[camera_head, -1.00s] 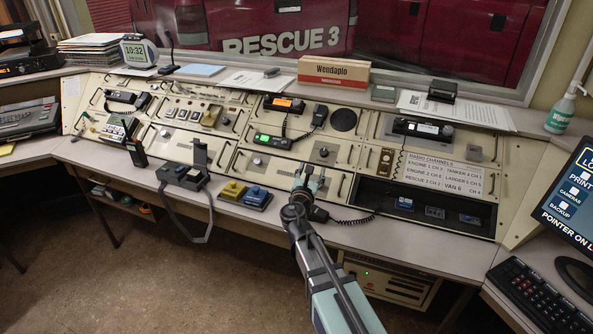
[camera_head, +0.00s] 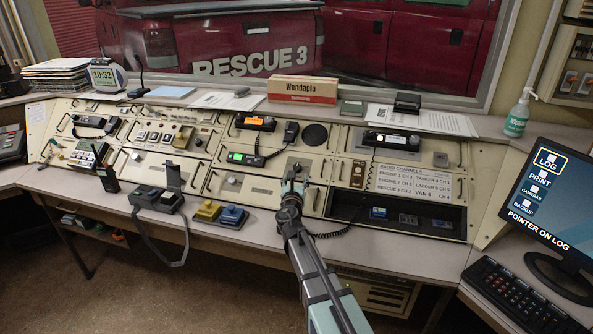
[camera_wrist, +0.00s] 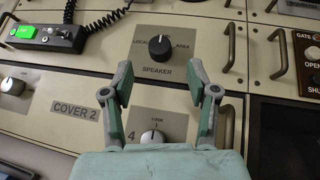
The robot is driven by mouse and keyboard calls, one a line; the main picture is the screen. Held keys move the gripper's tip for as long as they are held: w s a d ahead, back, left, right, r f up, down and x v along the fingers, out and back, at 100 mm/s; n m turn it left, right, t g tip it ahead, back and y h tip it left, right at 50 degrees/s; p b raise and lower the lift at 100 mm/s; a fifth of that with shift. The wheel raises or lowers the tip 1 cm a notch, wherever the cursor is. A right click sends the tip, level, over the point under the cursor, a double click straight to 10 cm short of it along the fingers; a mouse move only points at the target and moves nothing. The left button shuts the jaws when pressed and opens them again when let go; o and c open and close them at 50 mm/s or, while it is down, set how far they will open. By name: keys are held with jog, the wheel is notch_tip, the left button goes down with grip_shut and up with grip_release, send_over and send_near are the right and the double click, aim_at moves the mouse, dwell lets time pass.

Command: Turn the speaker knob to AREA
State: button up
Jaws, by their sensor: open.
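The speaker knob (camera_wrist: 159,46) is a round black knob on a beige panel in the wrist view. LOCAL is printed to its left, AREA to its right and SPEAKER below. Its white pointer mark is near the top, between the two words. My gripper (camera_wrist: 156,72) is open, with one finger on each side of the SPEAKER label, just short of the knob in the picture. Nothing is between the fingers.
Metal handles (camera_wrist: 228,46) stand out right of the speaker panel. A dark recess (camera_head: 400,216) lies to the right.

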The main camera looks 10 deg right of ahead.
aim_at(297, 167)
jog(key=x, duration=0.6)
grip_shut()
